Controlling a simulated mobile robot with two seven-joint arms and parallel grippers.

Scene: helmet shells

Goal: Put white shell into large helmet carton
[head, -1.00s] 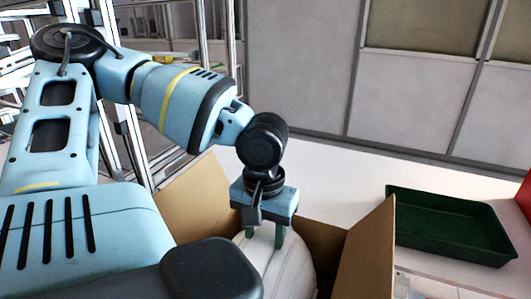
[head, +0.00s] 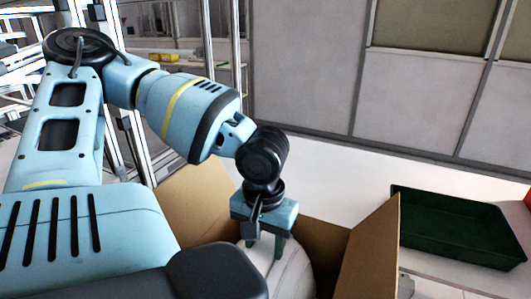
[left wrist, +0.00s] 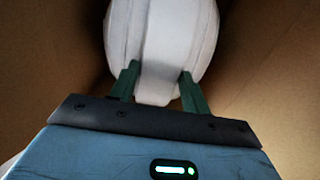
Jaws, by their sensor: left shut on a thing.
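The white shell (head: 293,272) is inside the open brown carton (head: 370,253), between its raised flaps; its lower part is hidden by my arm and the picture edge. My left gripper (head: 264,246) points down into the carton and is shut on the shell. In the left wrist view the two green fingers of the left gripper (left wrist: 157,88) grip the white shell (left wrist: 165,40) at its near edge, with brown carton walls (left wrist: 265,80) on both sides. Whether the shell touches the carton floor cannot be seen. My right gripper is not in view.
A dark green tray (head: 460,228) stands on the white table (head: 335,180) to the right of the carton. A red thing (head: 527,200) shows at the right edge. The table behind the carton is clear. Metal frames stand at the back left.

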